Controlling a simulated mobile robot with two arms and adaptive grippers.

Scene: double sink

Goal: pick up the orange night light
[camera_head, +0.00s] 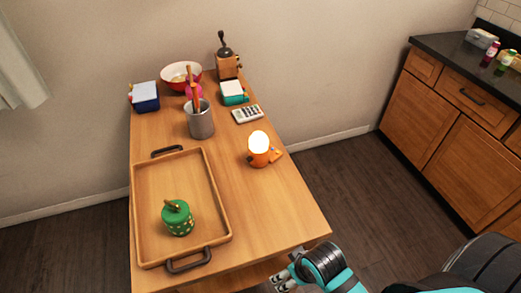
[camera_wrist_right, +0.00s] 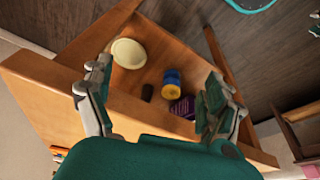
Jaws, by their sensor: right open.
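The orange night light (camera_head: 259,159) stands on the wooden table (camera_head: 285,200), right of the middle, with a glowing white globe on its orange base. My right gripper (camera_head: 284,280) is low at the table's front right corner, well apart from the night light. In the right wrist view my right gripper (camera_wrist_right: 157,88) has its two fingers spread wide with nothing held between them. The night light does not show in that view. My left gripper is out of view.
A wooden tray (camera_head: 141,215) with a green jar (camera_head: 177,218) fills the table's left front. A grey cup (camera_head: 200,122), calculator (camera_head: 247,114), red bowl (camera_head: 181,85) and grinder (camera_head: 228,66) stand farther back. In the wrist view, a cream bowl (camera_wrist_right: 128,53) sits on a wooden surface.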

